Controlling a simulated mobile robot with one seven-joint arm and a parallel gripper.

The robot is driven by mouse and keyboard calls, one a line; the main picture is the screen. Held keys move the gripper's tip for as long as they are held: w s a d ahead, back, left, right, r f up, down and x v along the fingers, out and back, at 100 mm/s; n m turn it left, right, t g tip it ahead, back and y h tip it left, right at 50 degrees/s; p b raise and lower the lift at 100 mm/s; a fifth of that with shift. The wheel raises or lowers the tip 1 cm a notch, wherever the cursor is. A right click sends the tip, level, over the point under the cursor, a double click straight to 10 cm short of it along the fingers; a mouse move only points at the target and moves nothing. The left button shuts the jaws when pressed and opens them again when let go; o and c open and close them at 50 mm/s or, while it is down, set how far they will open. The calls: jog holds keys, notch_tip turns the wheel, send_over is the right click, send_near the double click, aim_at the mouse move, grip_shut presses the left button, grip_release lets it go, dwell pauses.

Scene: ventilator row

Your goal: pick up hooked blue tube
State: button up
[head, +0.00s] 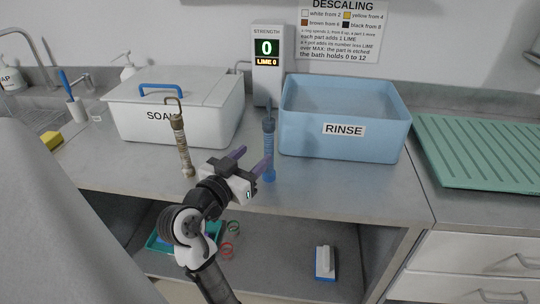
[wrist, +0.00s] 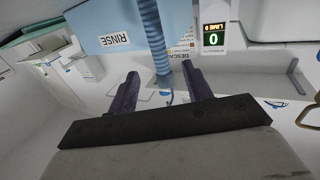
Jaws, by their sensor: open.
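The hooked blue tube (head: 269,143) stands upright on the steel counter, just left of the rinse bin. My gripper (head: 254,157) is open, with two purple fingers reaching toward the tube from the front left. One finger crosses in front of the tube's lower part in the head view.
A tan hooked tube (head: 182,146) stands to the left, before the white SOAK tub (head: 215,120). The blue RINSE bin (head: 345,145) is close on the right. A strength display (head: 267,70) stands behind. A green ribbed mat (head: 475,150) lies far right.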

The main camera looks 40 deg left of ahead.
aim_at(266, 141)
jog(key=w, duration=0.2)
jog(key=shift+w+a+r, duration=0.1)
jog(key=shift+w+a, duration=0.1)
jog(key=shift+w, duration=0.2)
jog(key=w+p, duration=0.1)
jog(key=w, duration=0.2)
jog(key=w+p, duration=0.1)
jog(key=shift+w+a+r+p, duration=0.15)
jog(key=shift+a+r+p, duration=0.1)
jog(key=shift+a+p, duration=0.1)
jog(key=shift+w+f, duration=0.15)
jog(key=shift+w, duration=0.25)
grip_shut()
